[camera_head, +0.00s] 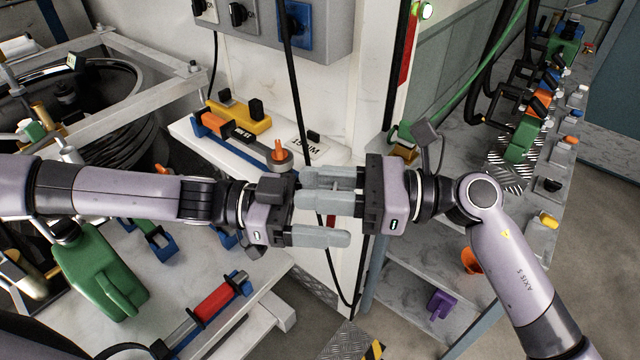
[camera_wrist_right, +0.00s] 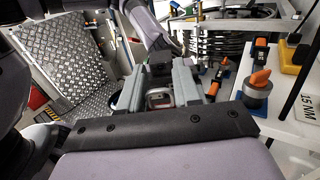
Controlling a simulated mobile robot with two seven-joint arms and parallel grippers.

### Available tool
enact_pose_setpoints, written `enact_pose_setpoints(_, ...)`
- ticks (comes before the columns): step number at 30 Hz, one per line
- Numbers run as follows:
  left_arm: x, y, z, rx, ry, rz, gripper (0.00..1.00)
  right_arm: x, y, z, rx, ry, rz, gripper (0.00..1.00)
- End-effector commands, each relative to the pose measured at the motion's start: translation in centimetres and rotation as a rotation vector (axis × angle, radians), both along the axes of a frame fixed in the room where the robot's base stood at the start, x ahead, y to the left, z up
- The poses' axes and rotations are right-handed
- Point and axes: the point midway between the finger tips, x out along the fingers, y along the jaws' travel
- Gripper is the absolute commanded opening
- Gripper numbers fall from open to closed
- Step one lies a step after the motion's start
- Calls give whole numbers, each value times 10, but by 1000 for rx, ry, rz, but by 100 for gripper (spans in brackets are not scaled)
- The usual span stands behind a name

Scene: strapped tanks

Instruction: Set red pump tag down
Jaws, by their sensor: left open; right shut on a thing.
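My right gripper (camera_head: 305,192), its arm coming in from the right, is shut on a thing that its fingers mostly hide. A small red patch (camera_head: 331,221) just below the fingers fits the red pump tag, but its shape is not clear. In the right wrist view a small pale, ring-like piece (camera_wrist_right: 160,99) shows between the fingers. My left gripper (camera_head: 352,212), its arm coming in from the left, is open. Its fingers reach right, around and overlapping the right fingers in the picture; I cannot tell whether they touch.
A white shelf (camera_head: 190,133) behind holds an orange-knobbed round piece (camera_head: 279,152) and a yellow block (camera_head: 238,116). A green can (camera_head: 98,270) and a red cylinder (camera_head: 213,303) are at lower left. A grey shelf unit (camera_head: 425,255) stands right, with a purple piece (camera_head: 440,304). A white column (camera_head: 352,100) stands close behind the grippers.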

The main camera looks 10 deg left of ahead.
Motion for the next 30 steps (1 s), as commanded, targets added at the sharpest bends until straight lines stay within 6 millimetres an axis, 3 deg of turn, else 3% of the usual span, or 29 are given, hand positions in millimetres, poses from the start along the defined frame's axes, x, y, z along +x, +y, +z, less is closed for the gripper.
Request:
enact_pose_setpoints(8, 0, 22, 0, 1, -2, 6, 72, 0, 0, 0, 1, 0, 1, 3)
enact_pose_setpoints(22, -7, 108, -1, 0, 1, 4, 72, 0, 0, 0, 1, 0, 1, 3)
enact_pose_setpoints(26, -8, 117, -1, 0, 0, 1, 72, 0, 0, 0, 1, 0, 1, 3)
enact_pose_setpoints(30, -11, 108, -7, -1, -1, -2, 72, 0, 0, 0, 1, 0, 1, 3)
